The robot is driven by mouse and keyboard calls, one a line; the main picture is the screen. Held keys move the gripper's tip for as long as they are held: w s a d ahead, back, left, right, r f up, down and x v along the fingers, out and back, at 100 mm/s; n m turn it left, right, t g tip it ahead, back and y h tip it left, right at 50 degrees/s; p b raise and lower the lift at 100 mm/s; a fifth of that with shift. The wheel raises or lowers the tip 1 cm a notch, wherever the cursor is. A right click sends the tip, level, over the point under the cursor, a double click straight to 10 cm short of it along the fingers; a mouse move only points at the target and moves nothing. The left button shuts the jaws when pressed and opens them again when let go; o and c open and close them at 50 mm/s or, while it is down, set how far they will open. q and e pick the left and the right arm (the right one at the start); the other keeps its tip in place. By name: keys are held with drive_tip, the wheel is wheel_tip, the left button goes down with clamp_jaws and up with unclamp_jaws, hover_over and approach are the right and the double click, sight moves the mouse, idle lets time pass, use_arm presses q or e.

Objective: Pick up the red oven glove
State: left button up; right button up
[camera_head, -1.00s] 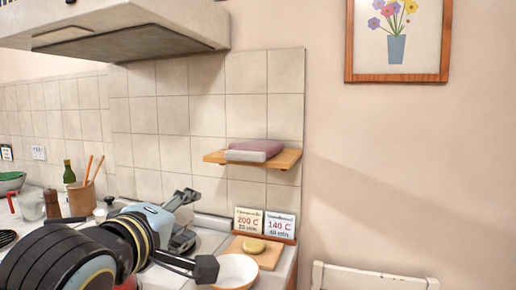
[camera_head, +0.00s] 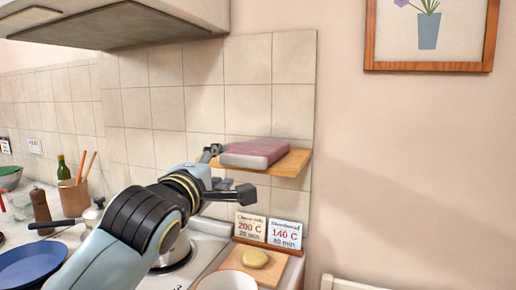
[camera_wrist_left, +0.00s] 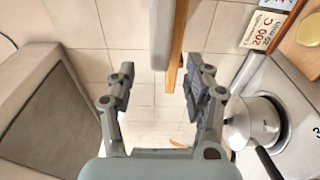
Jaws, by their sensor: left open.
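The oven glove (camera_head: 255,151) is a folded, dusty pink-red pad with a paler grey front edge. It lies flat on a small wooden wall shelf (camera_head: 288,165). My left gripper (camera_head: 227,175) is open and empty at the left end of the shelf, one finger near the glove's level and the other lower. In the left wrist view, the open fingers (camera_wrist_left: 160,78) point towards the pale side of the glove (camera_wrist_left: 161,32) and the shelf edge (camera_wrist_left: 178,45), which lie in line with the gap. I cannot tell whether they touch. My right gripper is not in view.
Two recipe cards (camera_head: 268,230) stand below the shelf, behind a board with a yellow round thing (camera_head: 255,258) and a bowl (camera_head: 226,281). A metal pot (camera_wrist_left: 250,122) is on the hob. The extractor hood (camera_head: 125,25) hangs at upper left.

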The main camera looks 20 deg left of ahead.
sight(227, 162)
use_arm(q)
drive_tip(key=w+p, duration=0.1)
drive_tip(key=w, duration=0.1)
drive_tip(key=w+a, duration=0.1)
drive_tip(key=w, duration=0.1)
drive_tip(key=shift+p, duration=0.4)
drive_tip(key=shift+w, duration=0.4)
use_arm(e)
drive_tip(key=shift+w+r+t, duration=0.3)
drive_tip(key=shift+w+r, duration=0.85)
use_arm(q)
drive_tip(key=shift+s, duration=0.1)
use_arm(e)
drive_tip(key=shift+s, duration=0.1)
use_arm(q)
drive_tip(key=c, duration=0.5)
drive_tip(key=shift+f, duration=0.1)
clamp_jaws()
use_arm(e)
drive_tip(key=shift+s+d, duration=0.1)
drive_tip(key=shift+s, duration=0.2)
